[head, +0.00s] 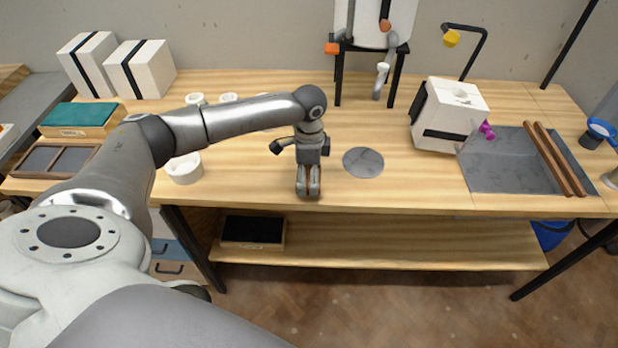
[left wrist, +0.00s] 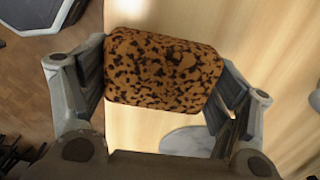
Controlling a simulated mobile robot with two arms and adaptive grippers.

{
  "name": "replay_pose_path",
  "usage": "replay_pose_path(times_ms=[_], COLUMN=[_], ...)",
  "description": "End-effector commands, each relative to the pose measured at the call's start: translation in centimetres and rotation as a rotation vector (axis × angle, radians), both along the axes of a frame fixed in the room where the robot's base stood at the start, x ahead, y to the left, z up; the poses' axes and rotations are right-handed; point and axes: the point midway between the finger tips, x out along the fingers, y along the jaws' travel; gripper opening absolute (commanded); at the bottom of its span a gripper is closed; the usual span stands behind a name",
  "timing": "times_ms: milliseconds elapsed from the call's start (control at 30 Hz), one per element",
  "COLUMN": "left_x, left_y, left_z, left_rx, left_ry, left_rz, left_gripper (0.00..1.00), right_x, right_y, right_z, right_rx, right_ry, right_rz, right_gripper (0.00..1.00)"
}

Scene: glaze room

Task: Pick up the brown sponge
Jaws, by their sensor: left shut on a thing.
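The brown sponge (left wrist: 163,70) shows in the left wrist view as a speckled brown block with dark pits. It lies between the two fingers of my left gripper (left wrist: 160,95), which is shut on it, one finger at each side. In the head view my left gripper (head: 308,188) points down at the front edge of the wooden table (head: 400,190). The sponge is hard to make out there, hidden by the fingers. My right gripper is not in view.
A grey round disc (head: 363,161) lies just right of the gripper. A white ring-shaped pot (head: 184,168) stands to the left. A white block-shaped box (head: 449,115) and a grey slab (head: 500,160) with two brown rods (head: 555,160) are at the right. A shelf (head: 390,243) runs below.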

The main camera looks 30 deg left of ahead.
Motion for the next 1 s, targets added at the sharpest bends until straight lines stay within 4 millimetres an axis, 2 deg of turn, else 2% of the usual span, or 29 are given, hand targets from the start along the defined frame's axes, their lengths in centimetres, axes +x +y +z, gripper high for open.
replay_pose_path(times_ms=[167, 433, 700, 1000], left_x=[-0.4, -4.2, -8.7, -11.5], left_y=[-0.4, -2.6, -5.3, -7.0], left_z=[2.6, 7.9, 10.1, 11.6], left_rx=[-0.002, -0.001, 0.0, -0.001], left_ry=[-0.005, -0.005, -0.004, -0.002], left_rz=[-0.002, -0.005, -0.004, 0.0], left_gripper=[0.69, 0.69, 0.69, 0.69], right_x=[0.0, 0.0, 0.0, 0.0], right_y=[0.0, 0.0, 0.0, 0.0], right_z=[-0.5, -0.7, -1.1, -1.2], right_rx=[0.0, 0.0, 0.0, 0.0], right_ry=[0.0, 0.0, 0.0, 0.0], right_rz=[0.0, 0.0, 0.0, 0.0], right_gripper=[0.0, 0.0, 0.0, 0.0])
